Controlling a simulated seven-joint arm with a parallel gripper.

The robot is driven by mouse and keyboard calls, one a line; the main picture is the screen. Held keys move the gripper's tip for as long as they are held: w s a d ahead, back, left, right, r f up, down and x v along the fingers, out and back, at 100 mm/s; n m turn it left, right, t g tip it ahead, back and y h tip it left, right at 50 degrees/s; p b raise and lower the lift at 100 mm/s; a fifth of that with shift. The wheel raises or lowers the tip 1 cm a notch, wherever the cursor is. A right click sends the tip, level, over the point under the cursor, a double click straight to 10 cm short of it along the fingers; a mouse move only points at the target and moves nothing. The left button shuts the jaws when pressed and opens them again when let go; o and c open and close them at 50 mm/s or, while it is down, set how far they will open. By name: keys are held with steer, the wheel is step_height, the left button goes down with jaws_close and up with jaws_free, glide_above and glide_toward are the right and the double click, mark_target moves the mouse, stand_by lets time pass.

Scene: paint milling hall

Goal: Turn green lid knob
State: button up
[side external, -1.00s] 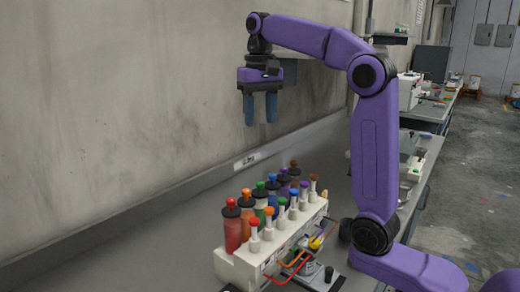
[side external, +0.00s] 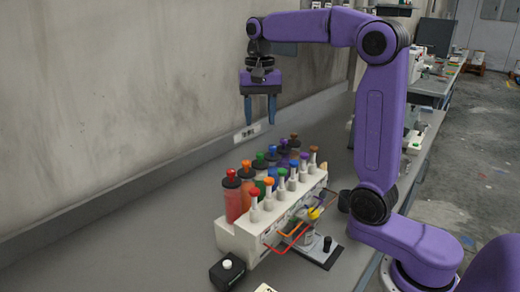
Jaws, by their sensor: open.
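The green lid knob (side external: 260,156) tops a dark lid on one bottle in the back row of a white rack (side external: 238,240). It stands between an orange knob (side external: 246,165) and a blue knob (side external: 272,149). The bottle's body is mostly hidden by front-row parts. My gripper (side external: 260,120) is open and empty, its two blue fingers pointing down. In the picture the fingertips are above the green knob, with a gap between. How far they are from it in depth I cannot tell.
Bottles with red (side external: 231,174), purple and brown lids crowd the row, and white nozzles with coloured tips stand in front. Orange looped tubing (side external: 287,246) and a black box (side external: 227,272) lie before the rack. A wall rises behind. Bench left of the rack is bare.

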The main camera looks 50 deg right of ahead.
mark_target(260, 153)
step_height(260, 153, down, 10)
steer(key=shift+r, duration=0.1)
steer(key=shift+c, duration=0.3)
jaws_close()
